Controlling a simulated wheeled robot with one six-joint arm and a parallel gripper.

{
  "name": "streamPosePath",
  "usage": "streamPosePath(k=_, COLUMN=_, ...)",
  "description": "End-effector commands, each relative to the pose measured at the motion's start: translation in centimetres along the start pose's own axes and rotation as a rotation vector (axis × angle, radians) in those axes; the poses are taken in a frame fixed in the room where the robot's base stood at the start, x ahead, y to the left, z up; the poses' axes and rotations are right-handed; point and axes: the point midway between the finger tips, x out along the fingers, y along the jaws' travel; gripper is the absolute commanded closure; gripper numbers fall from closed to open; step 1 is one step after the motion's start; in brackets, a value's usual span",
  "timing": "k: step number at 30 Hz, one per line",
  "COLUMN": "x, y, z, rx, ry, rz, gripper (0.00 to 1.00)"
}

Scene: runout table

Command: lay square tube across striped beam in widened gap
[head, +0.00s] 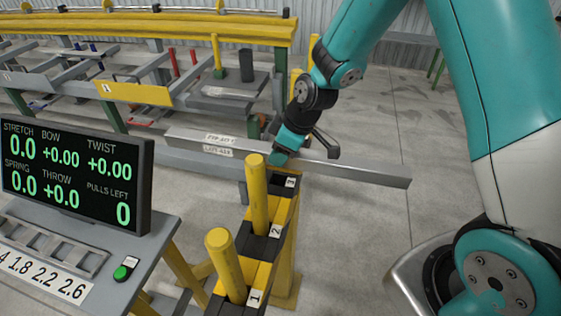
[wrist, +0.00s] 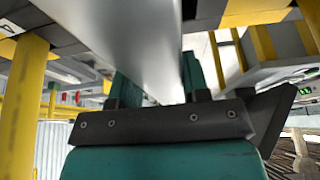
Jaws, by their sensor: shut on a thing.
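The long grey square tube (head: 370,175) runs crosswise at the far end of the yellow-and-black striped beam (head: 262,247), by the number 3 mark. It has white labels near its left end. My gripper (head: 284,154) is shut on the tube near its middle. In the wrist view the tube (wrist: 140,40) passes between the two teal fingers of my gripper (wrist: 155,85). Yellow posts (head: 258,200) stand up from the beam, and the nearer ones are in front of the tube. I cannot tell whether the tube touches the beam or hangs just above it.
A display console (head: 75,170) reading zeros, with 0 pulls left, stands at the left. A green button (head: 121,272) is on its table. A rack with yellow rails (head: 150,30) lies behind. Open concrete floor (head: 345,235) is right of the beam.

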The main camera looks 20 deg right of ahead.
Motion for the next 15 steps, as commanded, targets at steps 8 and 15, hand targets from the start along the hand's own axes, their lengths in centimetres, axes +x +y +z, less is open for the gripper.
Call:
streamPosePath(k=8, x=3.1, y=0.0, z=1.3, rx=0.001, ry=0.001, rz=0.001, gripper=1.0)
streamPosePath(k=15, x=3.4, y=0.1, z=1.4, rx=0.0, ry=0.003, rz=0.002, gripper=1.0)
